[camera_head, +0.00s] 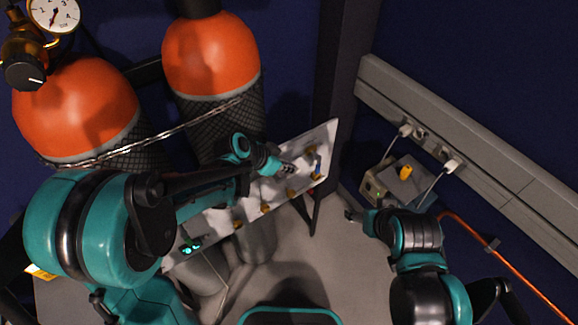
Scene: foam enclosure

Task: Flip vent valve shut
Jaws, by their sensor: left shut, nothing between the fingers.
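A tilted pale panel (326,137) carries several brass fittings along it. A small blue valve handle (317,166) stands near the panel's right end, beside brass fittings; I cannot tell from this view whether it is open or shut. My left gripper (287,169) is shut and empty, over the panel just left of the blue handle. It looks close to the handle, but I cannot tell whether they touch. The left arm covers part of the panel. My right gripper (352,214) is low, right of the panel and apart from it; its fingers are too small to read.
Two orange-topped cylinders (208,55) stand behind the panel, with a chain (170,133) across them. A gauge (53,13) is at top left. A grey box with a yellow knob (405,172) and a wall trunking (465,140) are at right. An orange pipe (510,268) runs lower right.

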